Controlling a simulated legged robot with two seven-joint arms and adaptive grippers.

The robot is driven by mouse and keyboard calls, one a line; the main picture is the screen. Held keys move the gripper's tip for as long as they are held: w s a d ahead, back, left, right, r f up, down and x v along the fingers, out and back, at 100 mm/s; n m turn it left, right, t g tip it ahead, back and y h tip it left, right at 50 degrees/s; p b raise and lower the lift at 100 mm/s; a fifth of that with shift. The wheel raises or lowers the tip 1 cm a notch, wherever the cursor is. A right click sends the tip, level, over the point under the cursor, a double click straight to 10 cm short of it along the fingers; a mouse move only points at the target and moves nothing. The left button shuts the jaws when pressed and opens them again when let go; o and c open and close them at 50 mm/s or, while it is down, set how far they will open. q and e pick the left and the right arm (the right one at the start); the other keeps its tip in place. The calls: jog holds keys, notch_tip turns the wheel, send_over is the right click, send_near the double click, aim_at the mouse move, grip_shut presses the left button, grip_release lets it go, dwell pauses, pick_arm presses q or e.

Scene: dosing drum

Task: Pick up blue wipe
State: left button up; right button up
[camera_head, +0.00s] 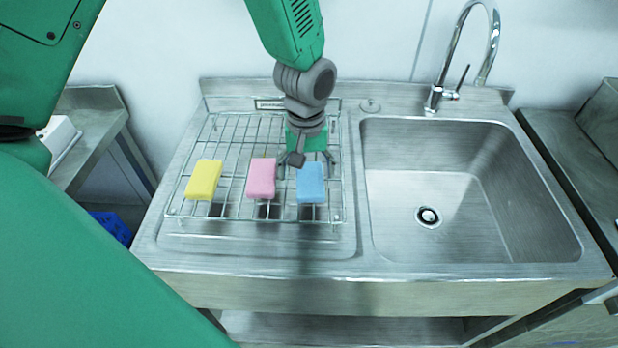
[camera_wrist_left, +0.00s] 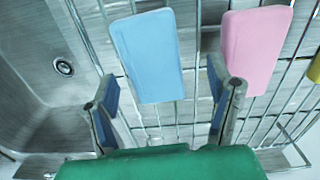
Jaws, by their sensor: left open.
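The blue wipe (camera_head: 311,184) is a block lying on the wire rack (camera_head: 228,208) over the drainboard, at the right end of a row. My left gripper (camera_head: 305,164) hangs just behind it in the head view. In the left wrist view the blue wipe (camera_wrist_left: 148,55) lies ahead of my left gripper (camera_wrist_left: 162,90), between the lines of its two fingers. The fingers are spread apart with nothing between their pads except perhaps the wipe's near end; contact cannot be told. My right gripper is not in view.
A pink wipe (camera_head: 261,178) lies close to the left of the blue one, and a yellow wipe (camera_head: 203,180) lies further left. The sink basin (camera_head: 470,215) with a faucet (camera_head: 436,98) is to the right and is empty.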

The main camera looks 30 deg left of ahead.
aim_at(311, 178)
pick_arm(q)
notch_tip(311, 178, down, 2)
jog(key=shift+w+a+f, duration=0.1)
jog(key=shift+d, duration=0.65)
jog(key=shift+d+r, duration=0.2)
jog(key=c, duration=1)
jog(key=shift+o, duration=0.2)
jog(key=shift+a+f, duration=0.1)
jog(key=shift+a, duration=0.45)
notch_tip(311, 178, up, 10)
jog(key=shift+d, duration=0.2)
